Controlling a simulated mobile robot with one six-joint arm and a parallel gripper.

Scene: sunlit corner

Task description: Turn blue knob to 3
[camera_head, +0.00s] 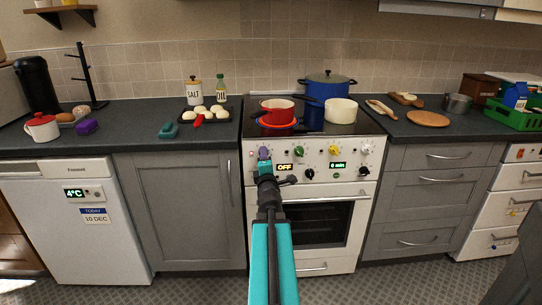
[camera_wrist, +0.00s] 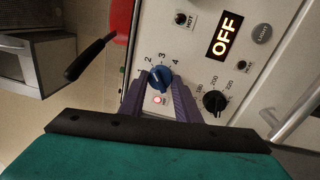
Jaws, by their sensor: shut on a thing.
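The blue knob (camera_wrist: 160,78) is on the stove's white front panel (camera_wrist: 185,62), with the numbers 1 to 4 printed around it. My gripper (camera_wrist: 159,86) has its purple fingers on both sides of the knob, shut on it. I cannot clearly tell which number the knob points to. A small red light (camera_wrist: 158,100) glows beside it. In the head view my gripper (camera_head: 264,155) is at the left end of the panel and hides the blue knob.
A black dial (camera_wrist: 215,101) and a lit OFF display (camera_wrist: 224,36) are close by. A red pan (camera_head: 277,111) sits on a glowing ring, its black handle (camera_wrist: 91,57) reaching past the stove's edge. The oven handle (camera_head: 320,196) runs below the panel.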

